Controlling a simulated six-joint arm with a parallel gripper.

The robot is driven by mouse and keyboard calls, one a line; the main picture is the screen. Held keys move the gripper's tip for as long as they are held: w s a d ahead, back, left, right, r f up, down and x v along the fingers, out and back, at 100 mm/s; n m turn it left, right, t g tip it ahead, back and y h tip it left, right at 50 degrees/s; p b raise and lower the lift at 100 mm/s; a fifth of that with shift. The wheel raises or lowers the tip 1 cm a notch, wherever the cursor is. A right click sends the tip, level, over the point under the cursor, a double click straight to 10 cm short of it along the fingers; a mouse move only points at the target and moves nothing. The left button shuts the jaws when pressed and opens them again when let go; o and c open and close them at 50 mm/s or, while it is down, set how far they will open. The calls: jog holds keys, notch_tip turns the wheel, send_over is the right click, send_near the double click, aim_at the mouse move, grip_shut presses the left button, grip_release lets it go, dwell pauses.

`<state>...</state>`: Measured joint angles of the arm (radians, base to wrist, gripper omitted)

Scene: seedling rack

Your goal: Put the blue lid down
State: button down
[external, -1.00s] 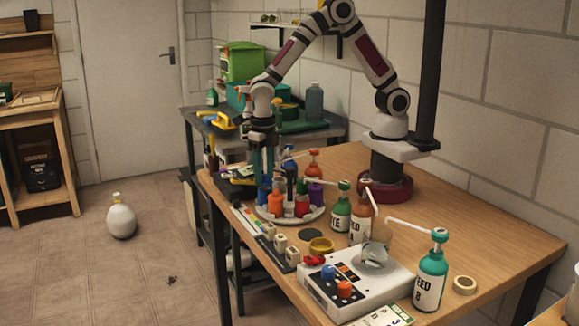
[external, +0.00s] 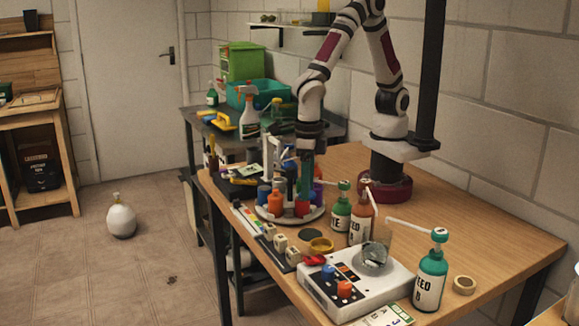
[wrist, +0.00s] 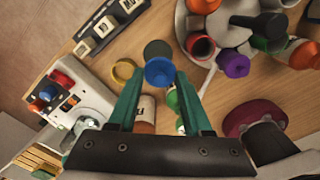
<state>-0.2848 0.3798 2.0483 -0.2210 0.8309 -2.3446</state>
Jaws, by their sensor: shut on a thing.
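My gripper (wrist: 159,78) is shut on the blue lid (wrist: 159,72), which sits between the green fingertips in the wrist view. In the external view my gripper (external: 305,185) hangs near the right side of the round carousel (external: 318,215); the lid cannot be made out there. In the wrist view a dark flat disc (wrist: 157,47) lies just beyond the lid, and a yellow ring-like lid (wrist: 123,70) lies left of it. The dark disc (external: 310,234) and yellow lid (external: 321,245) also show on the table in the external view.
The carousel holds several coloured containers. A white device (external: 350,287) with knobs and a clear beaker (external: 374,257) is in front. The right rear of the table is clear.

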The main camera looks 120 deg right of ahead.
aim_at(310, 234)
jog(key=f, duration=0.7)
jog(key=a+f, duration=0.1)
jog(key=f, duration=0.2)
jog(key=shift+s+f, duration=0.15)
jog(key=shift+s, duration=0.1)
jog(key=shift+c, duration=1.6)
grip_release()
